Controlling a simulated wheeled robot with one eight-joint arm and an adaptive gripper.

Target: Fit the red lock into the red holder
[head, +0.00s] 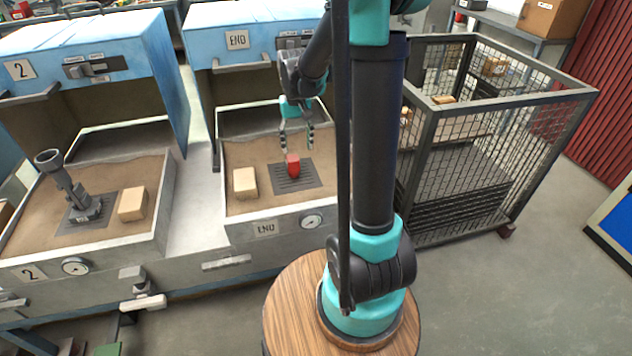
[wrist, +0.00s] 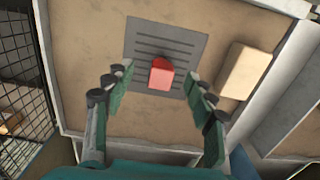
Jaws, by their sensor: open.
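A small red object (head: 293,166) stands on a dark slotted plate (head: 312,183) in the sand of the tray marked END. In the wrist view it shows a bright red block-like face (wrist: 161,78) with a darker, rounded red part (wrist: 160,61) behind it. I cannot tell whether these are the red lock and the red holder together or one piece. My gripper (head: 297,146) points down just above the red object, open and empty. In the wrist view my gripper's fingers (wrist: 159,80) are spread on either side of it, with a gap on both sides.
A tan block (head: 245,183) lies on the sand left of the plate. The tray's walls and the blue END housing (head: 262,22) surround the spot. Tray 2 at left holds a grey funnel-topped piece (head: 68,185) and another tan block (head: 132,204). A mesh cage (head: 490,120) stands right.

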